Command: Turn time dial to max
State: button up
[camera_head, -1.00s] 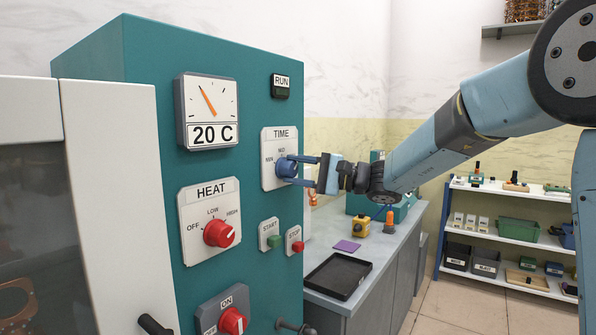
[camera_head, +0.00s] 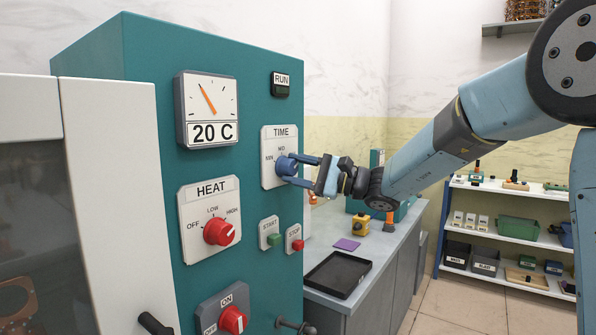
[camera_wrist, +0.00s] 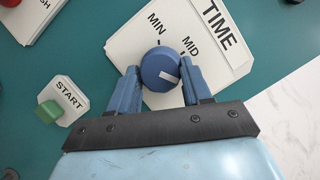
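The time dial is a round blue knob (camera_wrist: 160,68) on a white TIME plate (camera_head: 268,172) on the teal machine. My gripper (camera_head: 292,168) has turned side-on at the dial. In the wrist view, its blue fingers (camera_wrist: 161,84) flank the knob closely on two sides and appear shut on it. The knob's pale mark points to the lower right there, clockwise past the MID label. The MIN and MID labels show; the MAX label is hidden behind the finger and knob.
Below the dial are a green START button (camera_head: 274,241) and a red STOP button (camera_head: 298,245). The red HEAT knob (camera_head: 218,231) is to the left. A bench with a black tray (camera_head: 338,275) stands to the right.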

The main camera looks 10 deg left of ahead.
jog(key=o, duration=0.4)
jog(key=shift+f, duration=0.1)
jog(key=d, duration=0.4)
jog(key=d+f, duration=0.1)
jog(key=d, duration=0.4)
jog(key=d+f, duration=0.1)
jog(key=d, duration=0.3)
jog(key=shift+s+d+f, duration=0.2)
jog(key=shift+d+f, duration=0.05)
jog(key=shift+d, duration=0.1)
